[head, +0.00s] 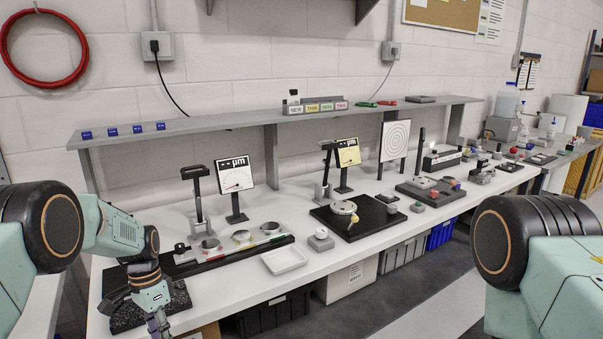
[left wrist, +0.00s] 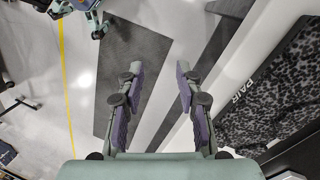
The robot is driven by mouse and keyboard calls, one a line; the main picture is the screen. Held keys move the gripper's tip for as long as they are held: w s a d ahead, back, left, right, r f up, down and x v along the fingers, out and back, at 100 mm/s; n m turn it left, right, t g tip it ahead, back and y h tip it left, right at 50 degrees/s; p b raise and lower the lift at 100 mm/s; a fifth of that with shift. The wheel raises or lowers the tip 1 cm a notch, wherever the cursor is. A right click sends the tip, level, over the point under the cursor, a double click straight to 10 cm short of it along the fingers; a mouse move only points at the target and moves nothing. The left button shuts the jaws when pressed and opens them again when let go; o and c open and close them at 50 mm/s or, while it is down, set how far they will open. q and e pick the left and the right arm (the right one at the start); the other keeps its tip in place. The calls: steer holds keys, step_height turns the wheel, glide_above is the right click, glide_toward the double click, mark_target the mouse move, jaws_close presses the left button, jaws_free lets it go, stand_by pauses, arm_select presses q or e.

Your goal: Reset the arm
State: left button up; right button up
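My left arm (head: 122,230) comes in from the left and bends down at the table's near left end. Its gripper (head: 158,325) is at the bottom edge of the head view, partly cut off, in front of a dark speckled slab (head: 128,317). In the left wrist view my left gripper (left wrist: 159,80) is open and empty, its purple-padded fingers apart over the floor. The speckled slab (left wrist: 268,95) lies to its right there. My right arm (head: 540,250) shows only its upper part at the right; its gripper is out of view.
A long white table (head: 215,298) carries a black rail (head: 235,255) with round pieces, a white tray (head: 284,260), a black plate (head: 375,222) and gauge stands. A raised grey shelf (head: 230,119) runs behind. Crates (head: 272,314) stand beneath. Floor is clear below the left gripper.

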arm_select(q)
steer(key=s+d+f+n+t+b, duration=0.1)
steer(key=s+d+f+n+b, duration=0.3)
steer(key=s+f, duration=0.7)
steer(key=s+d+f+b, duration=0.2)
steer(key=s+f+b, duration=0.3)
steer(key=s+f, duration=0.7)
steer(key=s+d+f+n+b, duration=0.1)
steer(key=s+n+b, duration=0.1)
steer(key=s, duration=0.5)
steer(key=s+d+f+n+t+y+b, duration=0.1)
steer(key=s+f+b, duration=0.1)
steer(key=s+b, duration=0.3)
steer(key=s, duration=0.3)
steer(key=shift+s+f+n, duration=0.15)
steer(key=shift+s+n, duration=0.15)
steer(key=shift+n, duration=0.1)
steer(key=shift+s, duration=0.15)
steer(key=shift+d, duration=0.1)
